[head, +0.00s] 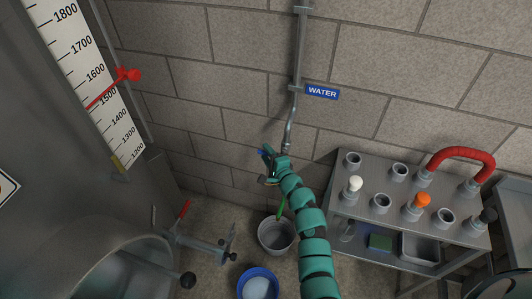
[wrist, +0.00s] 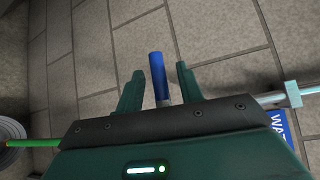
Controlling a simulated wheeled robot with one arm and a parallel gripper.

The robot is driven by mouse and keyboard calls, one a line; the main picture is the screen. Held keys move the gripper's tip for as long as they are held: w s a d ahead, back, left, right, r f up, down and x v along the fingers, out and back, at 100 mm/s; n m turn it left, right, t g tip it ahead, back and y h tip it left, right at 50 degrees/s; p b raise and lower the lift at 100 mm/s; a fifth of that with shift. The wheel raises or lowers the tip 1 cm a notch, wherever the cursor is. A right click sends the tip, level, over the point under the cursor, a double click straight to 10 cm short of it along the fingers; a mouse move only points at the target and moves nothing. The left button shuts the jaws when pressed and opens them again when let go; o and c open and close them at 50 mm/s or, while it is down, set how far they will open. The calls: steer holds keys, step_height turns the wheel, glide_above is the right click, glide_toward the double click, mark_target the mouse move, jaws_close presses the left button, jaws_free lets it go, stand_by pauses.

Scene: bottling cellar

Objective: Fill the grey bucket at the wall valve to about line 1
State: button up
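The grey bucket (head: 265,247) stands on the floor by the wall, below my gripper. It also shows in part at the left edge of the wrist view (wrist: 9,131). I cannot read any lines in it. A thin green tube (head: 281,208) runs down to the bucket. The wall valve's blue lever (wrist: 157,68) lies between my gripper's fingers, with gaps on both sides. My gripper (wrist: 159,84) is open around it. In the head view my arm and gripper (head: 268,165) hide most of the valve. I see no water running.
A grey pipe (head: 297,60) with a blue WATER sign (head: 322,92) comes down the wall. A blue bucket (head: 243,281) stands in front of the grey one. A metal rack (head: 345,201) with fittings and a red hose (head: 462,153) stands right. A steel tank (head: 45,190) stands left.

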steer(key=shift+w+a+f, duration=0.15)
steer(key=shift+w+a, duration=0.15)
steer(key=shift+w, duration=0.2)
jaws_close()
steer(key=shift+b, duration=0.45)
